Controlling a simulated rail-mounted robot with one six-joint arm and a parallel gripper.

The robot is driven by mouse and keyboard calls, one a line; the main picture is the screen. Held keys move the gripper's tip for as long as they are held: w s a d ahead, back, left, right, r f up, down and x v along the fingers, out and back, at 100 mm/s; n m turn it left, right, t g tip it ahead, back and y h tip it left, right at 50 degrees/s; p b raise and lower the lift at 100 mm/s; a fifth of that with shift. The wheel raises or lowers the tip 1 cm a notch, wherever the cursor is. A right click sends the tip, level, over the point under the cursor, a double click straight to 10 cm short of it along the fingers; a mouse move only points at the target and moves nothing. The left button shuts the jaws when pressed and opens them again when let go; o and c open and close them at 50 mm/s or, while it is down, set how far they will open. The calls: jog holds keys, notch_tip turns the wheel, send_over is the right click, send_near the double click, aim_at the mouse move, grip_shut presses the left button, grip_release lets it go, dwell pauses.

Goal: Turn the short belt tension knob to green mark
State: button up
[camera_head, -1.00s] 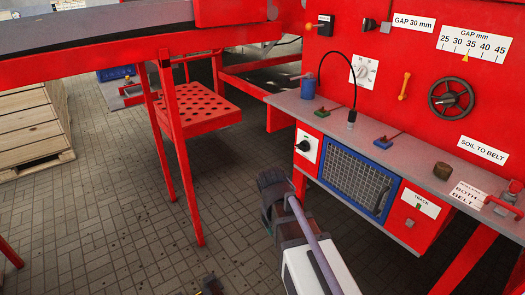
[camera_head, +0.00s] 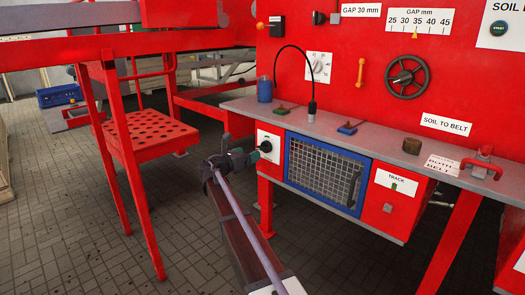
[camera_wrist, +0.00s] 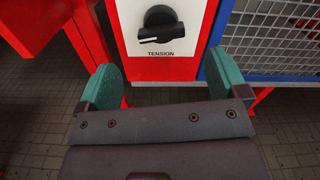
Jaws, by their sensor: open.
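A black knob (camera_wrist: 160,28) sits on a white plate (camera_wrist: 191,12) labelled TENSION, on a red panel. Its handle lies roughly sideways, with a white line on its left end pointing left and slightly down. In the head view the knob (camera_head: 266,146) is at the left end of the low red box. No green mark shows on the visible part of its plate. My gripper (camera_wrist: 162,72) is open and empty, its two teal fingers apart below the knob in the wrist view. In the head view my gripper (camera_head: 256,153) is just left of the knob, close to the panel.
A blue-framed mesh grille (camera_head: 323,172) is right of the knob. Above is a grey shelf (camera_head: 375,140) with a bent black lamp (camera_head: 312,110) and small items. A red perforated platform (camera_head: 150,131) stands left. The tiled floor below is open.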

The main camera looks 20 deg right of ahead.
aim_at(262, 150)
jog(key=x, duration=0.9)
jog(key=c, duration=0.9)
jog(key=shift+m, duration=0.3)
jog(key=m, duration=0.3)
jog(key=shift+s+m, duration=0.1)
jog(key=shift+m, duration=0.2)
jog(key=m, duration=0.9)
jog(key=shift+s+f, duration=0.1)
jog(key=m, duration=0.4)
jog(key=shift+f+m, duration=0.1)
jog(key=shift+m, duration=0.2)
